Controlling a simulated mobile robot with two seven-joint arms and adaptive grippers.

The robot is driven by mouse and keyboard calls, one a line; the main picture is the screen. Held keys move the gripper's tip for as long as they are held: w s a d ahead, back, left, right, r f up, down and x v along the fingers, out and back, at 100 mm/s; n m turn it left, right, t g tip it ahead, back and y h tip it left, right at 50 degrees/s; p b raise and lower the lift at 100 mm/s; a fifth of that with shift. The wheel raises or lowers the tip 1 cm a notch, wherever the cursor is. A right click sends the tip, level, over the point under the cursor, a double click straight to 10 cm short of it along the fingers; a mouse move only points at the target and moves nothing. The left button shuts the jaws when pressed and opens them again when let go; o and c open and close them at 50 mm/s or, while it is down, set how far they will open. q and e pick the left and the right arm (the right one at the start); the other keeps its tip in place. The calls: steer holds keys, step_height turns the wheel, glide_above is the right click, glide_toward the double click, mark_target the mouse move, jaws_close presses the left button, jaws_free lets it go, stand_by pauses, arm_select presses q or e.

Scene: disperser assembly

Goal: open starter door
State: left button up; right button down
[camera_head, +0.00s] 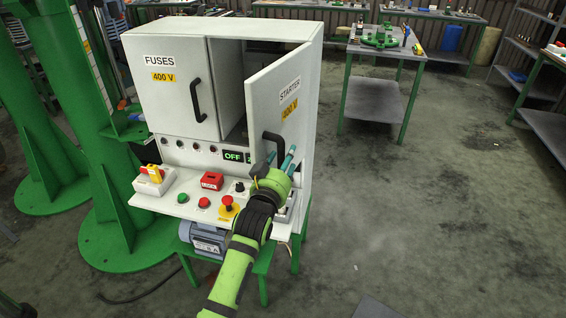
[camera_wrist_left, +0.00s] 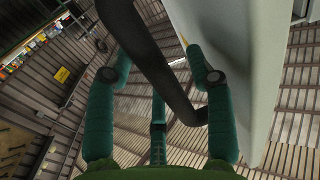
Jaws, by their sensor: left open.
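The starter door (camera_head: 287,95) is the right door of the grey cabinet, labelled STARTER 400 V. It stands partly open, swung outward, with a dark gap behind it. Its black handle (camera_head: 274,143) is on the door's outer face near the lower edge. My left gripper (camera_head: 284,160) is at the handle with its teal fingers apart. In the left wrist view, the dark curved handle (camera_wrist_left: 155,60) passes between the open fingers (camera_wrist_left: 160,76), and the pale door (camera_wrist_left: 240,60) fills the right side. I cannot tell whether the fingers touch the handle. My right gripper is not in view.
The FUSES door (camera_head: 178,90) beside it is shut. Below are a display reading OFF (camera_head: 234,156), a red lock box (camera_head: 212,181) and a red emergency button (camera_head: 227,203) on the shelf. A green column (camera_head: 50,90) stands left. Floor to the right is clear.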

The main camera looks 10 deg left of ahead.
arm_select(q)
steer(key=s+a, duration=0.2)
steer(key=s, duration=0.9)
steer(key=shift+s, duration=0.35)
